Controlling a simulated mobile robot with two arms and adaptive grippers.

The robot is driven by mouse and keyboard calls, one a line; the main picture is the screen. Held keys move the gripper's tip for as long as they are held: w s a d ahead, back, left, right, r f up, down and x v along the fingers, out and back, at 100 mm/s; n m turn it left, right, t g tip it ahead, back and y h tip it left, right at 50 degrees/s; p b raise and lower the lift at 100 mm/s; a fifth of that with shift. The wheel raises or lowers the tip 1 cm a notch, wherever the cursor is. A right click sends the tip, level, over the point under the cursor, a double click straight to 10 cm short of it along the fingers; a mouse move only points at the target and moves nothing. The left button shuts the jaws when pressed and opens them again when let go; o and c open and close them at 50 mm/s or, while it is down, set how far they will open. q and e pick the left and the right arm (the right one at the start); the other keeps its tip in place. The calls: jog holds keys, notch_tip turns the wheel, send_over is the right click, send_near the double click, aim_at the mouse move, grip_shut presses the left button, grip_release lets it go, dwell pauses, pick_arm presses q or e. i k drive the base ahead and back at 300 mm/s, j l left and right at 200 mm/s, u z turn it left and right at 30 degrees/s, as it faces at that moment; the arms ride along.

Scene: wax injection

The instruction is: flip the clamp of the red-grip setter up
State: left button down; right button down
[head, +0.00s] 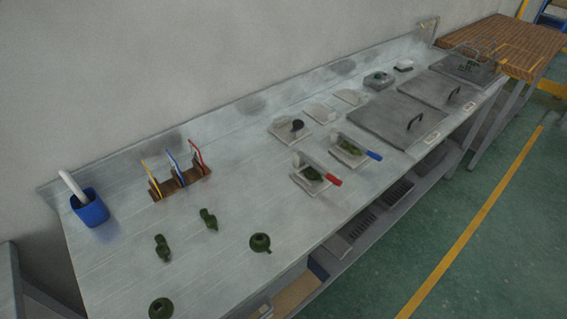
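The red-grip setter (314,179) stands on the metal bench, left of the blue-grip setter (349,153). Its red grip (334,180) points toward the front right, and its clamp arm appears to lie low across the plate. A dark green piece sits on the plate under or beside the arm; I cannot tell which. The blue-grip setter also has its arm low, with a green piece on its plate. Neither of my grippers is in the head view.
Several green wax pieces (261,242) lie on the bench's front left. A blue cup (90,207) and a wooden rack (180,182) stand at the left. Flat lids with handles (390,117) cover the right part. The bench is clear between rack and setters.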

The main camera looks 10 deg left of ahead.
aim_at(315, 168)
jog(key=k+j+z, duration=0.1)
jog(key=k+z, duration=0.65)
jog(key=i+j, duration=0.05)
jog(key=i, duration=0.05)
